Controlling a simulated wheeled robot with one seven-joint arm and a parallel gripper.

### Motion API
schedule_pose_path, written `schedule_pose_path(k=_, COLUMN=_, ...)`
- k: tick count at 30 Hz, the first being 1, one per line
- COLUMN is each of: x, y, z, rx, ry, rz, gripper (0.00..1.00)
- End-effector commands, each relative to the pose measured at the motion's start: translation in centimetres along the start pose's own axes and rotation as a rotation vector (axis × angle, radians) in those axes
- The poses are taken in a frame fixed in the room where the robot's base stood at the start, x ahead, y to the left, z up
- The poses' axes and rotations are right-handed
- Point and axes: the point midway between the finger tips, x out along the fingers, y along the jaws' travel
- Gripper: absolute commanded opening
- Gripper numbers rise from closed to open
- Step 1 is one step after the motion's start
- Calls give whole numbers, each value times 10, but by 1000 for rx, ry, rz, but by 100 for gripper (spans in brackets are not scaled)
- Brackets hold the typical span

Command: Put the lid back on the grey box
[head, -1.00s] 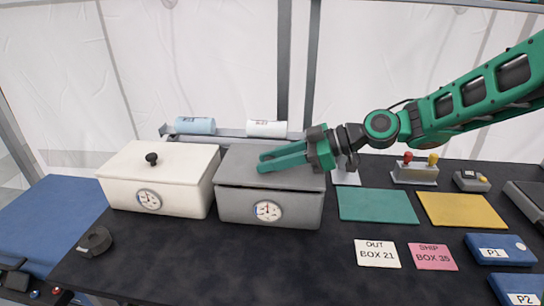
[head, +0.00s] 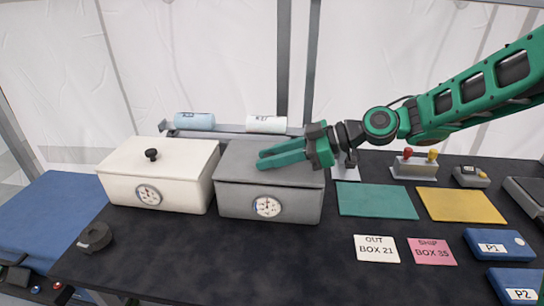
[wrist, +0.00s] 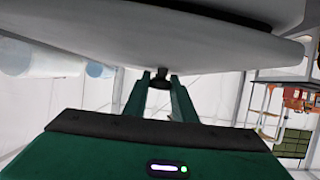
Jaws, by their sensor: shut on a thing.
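The grey box (head: 240,205) stands on the dark table, left of centre, with a round dial on its front. Its grey lid (head: 240,160) lies over the box top and appears level; I cannot tell whether it is fully seated. My gripper (head: 262,158) comes in from the right just above the lid. It is shut on the lid's dark knob, which the fingers hide in the head view. In the wrist view the knob (wrist: 160,80) sits between the two fingers, against the pale lid surface (wrist: 200,35).
A white box (head: 125,185) with a black-knobbed lid stands close on the left. Two rolls (head: 195,121) lie on a rail behind. A green mat (head: 375,200), a yellow mat (head: 460,204) and label cards (head: 377,249) lie to the right.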

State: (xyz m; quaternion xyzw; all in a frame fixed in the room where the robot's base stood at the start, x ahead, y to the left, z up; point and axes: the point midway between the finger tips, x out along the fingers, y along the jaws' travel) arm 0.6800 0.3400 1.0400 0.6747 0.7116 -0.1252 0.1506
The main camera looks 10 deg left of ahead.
Motion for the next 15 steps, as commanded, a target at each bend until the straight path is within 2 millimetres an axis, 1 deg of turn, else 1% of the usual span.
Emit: schedule_pose_path(k=15, x=2, y=0, z=5, rx=0, ry=1, rz=0, gripper=0)
